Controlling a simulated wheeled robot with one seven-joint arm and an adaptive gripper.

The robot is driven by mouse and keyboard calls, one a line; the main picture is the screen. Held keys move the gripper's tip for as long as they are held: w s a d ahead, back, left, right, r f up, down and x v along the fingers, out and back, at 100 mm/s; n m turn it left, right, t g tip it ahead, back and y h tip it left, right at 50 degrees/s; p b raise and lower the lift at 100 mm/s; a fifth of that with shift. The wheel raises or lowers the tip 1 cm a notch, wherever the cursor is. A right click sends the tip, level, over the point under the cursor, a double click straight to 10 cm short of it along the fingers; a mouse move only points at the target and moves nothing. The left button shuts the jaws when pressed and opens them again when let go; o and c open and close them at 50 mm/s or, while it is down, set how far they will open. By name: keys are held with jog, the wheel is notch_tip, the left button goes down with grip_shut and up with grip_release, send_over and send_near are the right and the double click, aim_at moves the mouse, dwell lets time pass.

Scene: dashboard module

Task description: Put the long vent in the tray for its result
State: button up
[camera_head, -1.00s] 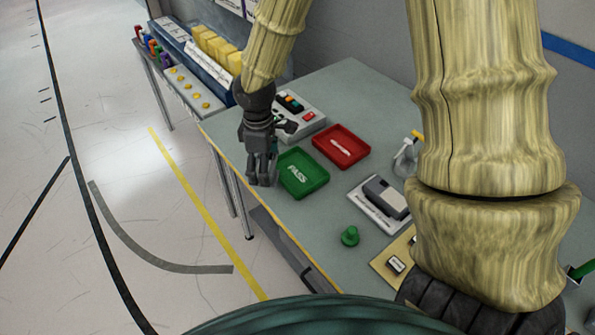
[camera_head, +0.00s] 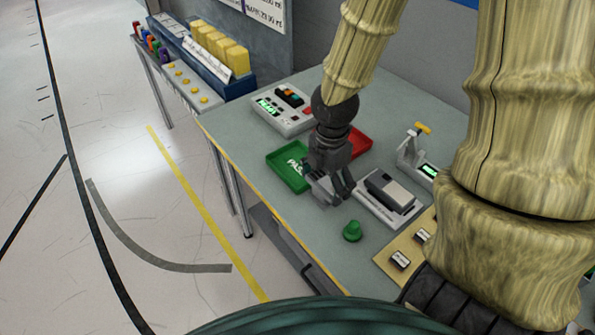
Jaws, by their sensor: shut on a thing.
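My gripper (camera_head: 331,192) is above the table, in front of the near right corner of the green tray. It is shut on a small light-grey piece, which may be the long vent; the fingers hide most of it. The green tray (camera_head: 275,158), with white lettering that seems to read PASS, is partly covered by my gripper. The red tray (camera_head: 362,139) is behind my gripper and mostly hidden by it. I see nothing lying in the visible part of the green tray.
A grey tester (camera_head: 284,117) with a lit green display stands behind the trays. A grey device on a white base (camera_head: 391,196) is close to the right of my gripper. A green knob (camera_head: 352,231) is in front. A clamp (camera_head: 416,150) stands further right.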

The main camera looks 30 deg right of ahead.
jog(key=w+p, duration=0.1)
jog(key=w, duration=0.4)
jog(key=w+d+f+p, duration=0.1)
jog(key=w+p, duration=0.1)
jog(key=w, duration=0.3)
jog(key=w+d+p, duration=0.1)
jog(key=w, duration=0.4)
jog(key=shift+w+d+f+p, duration=0.2)
jog(key=shift+w+f+p, duration=0.05)
jog(key=shift+w+p, duration=0.15)
jog(key=shift+f+p, duration=0.75)
jog(key=shift+f, duration=1.05)
jog(key=o, duration=1.1)
jog(key=shift+f, duration=0.1)
jog(key=shift+c, duration=0.2)
jog(key=shift+s, duration=0.1)
jog(key=shift+r, duration=0.25)
notch_tip(320, 180, up, 12)
jog(key=b, duration=0.3)
jog(key=shift+f, duration=0.1)
